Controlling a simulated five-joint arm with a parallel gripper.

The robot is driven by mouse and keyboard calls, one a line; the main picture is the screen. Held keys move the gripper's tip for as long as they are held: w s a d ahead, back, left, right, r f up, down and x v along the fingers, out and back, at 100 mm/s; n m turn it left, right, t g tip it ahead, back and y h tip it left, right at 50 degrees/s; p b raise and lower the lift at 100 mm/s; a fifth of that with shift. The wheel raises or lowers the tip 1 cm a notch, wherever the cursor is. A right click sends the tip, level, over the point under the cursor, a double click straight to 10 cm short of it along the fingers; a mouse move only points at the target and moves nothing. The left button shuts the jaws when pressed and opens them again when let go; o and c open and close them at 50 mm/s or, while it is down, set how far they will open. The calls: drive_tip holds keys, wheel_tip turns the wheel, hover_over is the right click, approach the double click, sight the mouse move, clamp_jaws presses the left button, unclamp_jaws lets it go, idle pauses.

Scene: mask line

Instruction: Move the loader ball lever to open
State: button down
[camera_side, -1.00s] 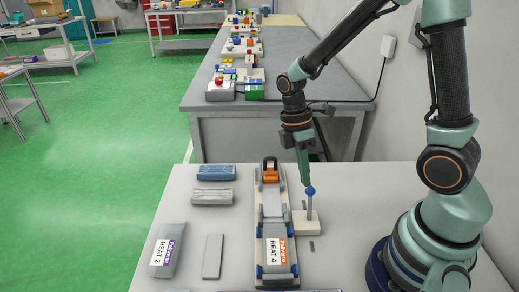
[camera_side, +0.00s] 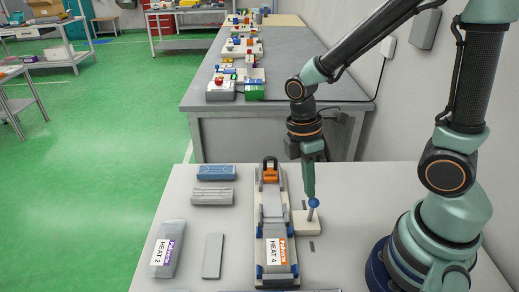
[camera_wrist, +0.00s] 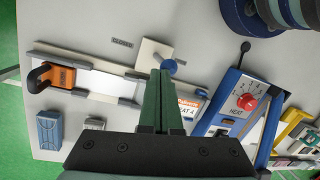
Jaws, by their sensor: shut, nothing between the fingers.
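The loader lever is a grey stem with a blue ball (camera_side: 313,203) on a pale base block (camera_side: 303,228), right of the long HEAT 4 loader (camera_side: 271,210). The stem leans a little right and toward the side camera. My gripper (camera_side: 310,196) is shut and empty, pointing down. Its tips are at the ball's upper left side and appear to touch it. In the wrist view, my shut fingers (camera_wrist: 167,74) reach the blue ball (camera_wrist: 169,66) and hide part of the lever and base.
An orange padlock-like part (camera_side: 270,172) sits at the loader's far end. The HEAT 2 box (camera_side: 167,248), a grey bar (camera_side: 213,256) and blue and grey blocks (camera_side: 216,173) lie left. A blue HEAT panel with a red knob (camera_wrist: 243,104) shows in the wrist view.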

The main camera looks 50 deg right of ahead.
drive_tip(key=shift+s+a, duration=0.35)
drive_tip(key=shift+a, duration=0.05)
drive_tip(key=shift+d, duration=0.1)
drive_tip(key=shift+w, duration=0.1)
drive_tip(key=shift+r, duration=0.8)
drive_tip(key=shift+r, duration=0.1)
